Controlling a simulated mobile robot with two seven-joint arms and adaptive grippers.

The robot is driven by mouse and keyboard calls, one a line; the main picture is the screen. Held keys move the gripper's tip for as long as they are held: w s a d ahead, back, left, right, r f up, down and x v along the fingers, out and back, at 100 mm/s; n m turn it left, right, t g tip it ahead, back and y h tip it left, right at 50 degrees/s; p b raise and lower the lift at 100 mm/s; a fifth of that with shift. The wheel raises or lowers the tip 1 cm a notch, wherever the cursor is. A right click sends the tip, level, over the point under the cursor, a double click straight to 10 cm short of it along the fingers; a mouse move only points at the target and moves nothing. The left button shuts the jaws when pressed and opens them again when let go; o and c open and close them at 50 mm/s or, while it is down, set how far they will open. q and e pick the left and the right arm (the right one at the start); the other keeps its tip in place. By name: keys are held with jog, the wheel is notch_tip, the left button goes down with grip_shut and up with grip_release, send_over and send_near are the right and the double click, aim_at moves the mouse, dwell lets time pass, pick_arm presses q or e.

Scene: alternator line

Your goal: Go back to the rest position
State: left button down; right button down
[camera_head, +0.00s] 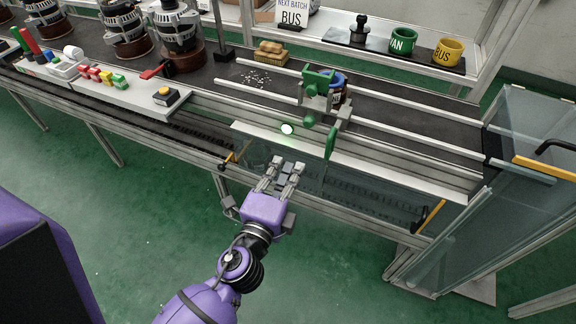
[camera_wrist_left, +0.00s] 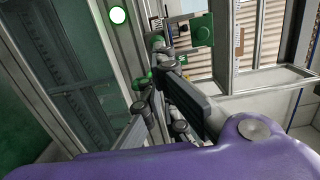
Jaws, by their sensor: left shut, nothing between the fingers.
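My left gripper (camera_head: 284,168) is at the front edge of the line in the head view, with its purple wrist below it. Its fingers are shut and I see nothing held. It is just below a lit white-green button (camera_head: 287,128) and apart from it. In the left wrist view the dark finger pads of the gripper (camera_wrist_left: 160,108) show at the middle, with the lit button (camera_wrist_left: 118,15) at the upper left. My right gripper is not in view.
A green clamp fixture (camera_head: 318,85) stands on the conveyor (camera_head: 400,125), holding a blue-rimmed part. Alternators (camera_head: 178,35) stand at upper left. A shelf holds green and yellow cups (camera_head: 447,52). A glass-panelled guard (camera_head: 530,125) stands at right. The green floor in front is clear.

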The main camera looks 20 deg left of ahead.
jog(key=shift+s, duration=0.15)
